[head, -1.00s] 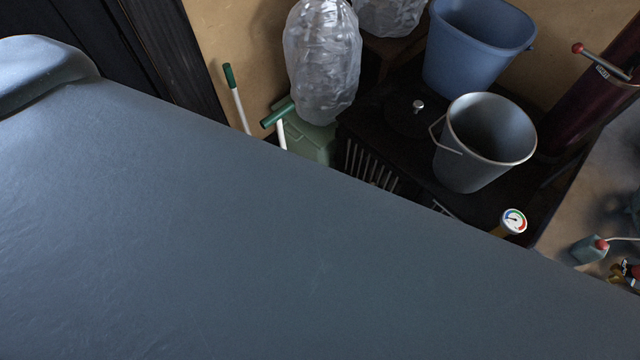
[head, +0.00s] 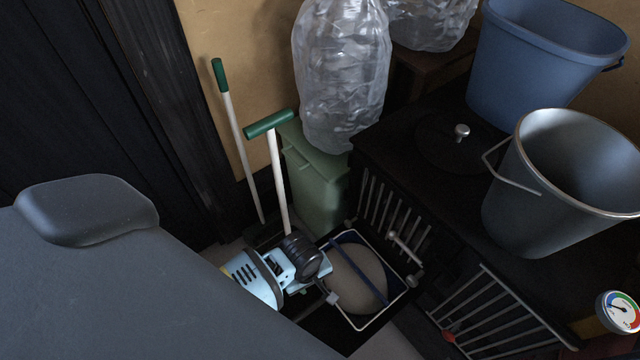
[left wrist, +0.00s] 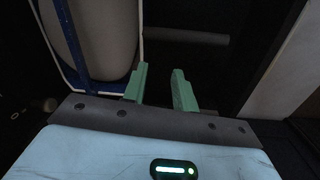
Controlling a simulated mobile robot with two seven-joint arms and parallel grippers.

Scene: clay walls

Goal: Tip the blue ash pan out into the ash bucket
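The blue ash pan (head: 385,291) seems to be the blue-edged thing with a pale rounded mass inside a white wire frame, low in front of the dark stove. It also shows at upper left in the left wrist view (left wrist: 71,62). My left gripper (head: 328,284) is beside its left side in the head view. In the left wrist view its green fingers (left wrist: 160,88) are apart with nothing visible between them. A grey metal bucket (head: 535,215), likely the ash bucket, stands upright on the dark top at right. My right gripper is not in view.
A blue plastic bucket (head: 540,65) stands behind the metal one. A knobbed dark lid (head: 440,145) lies on the top. A green bin (head: 318,190), a clear wrapped bag (head: 340,70) and green-handled tools (head: 278,175) stand left of the stove. A gauge (head: 622,310) is at right.

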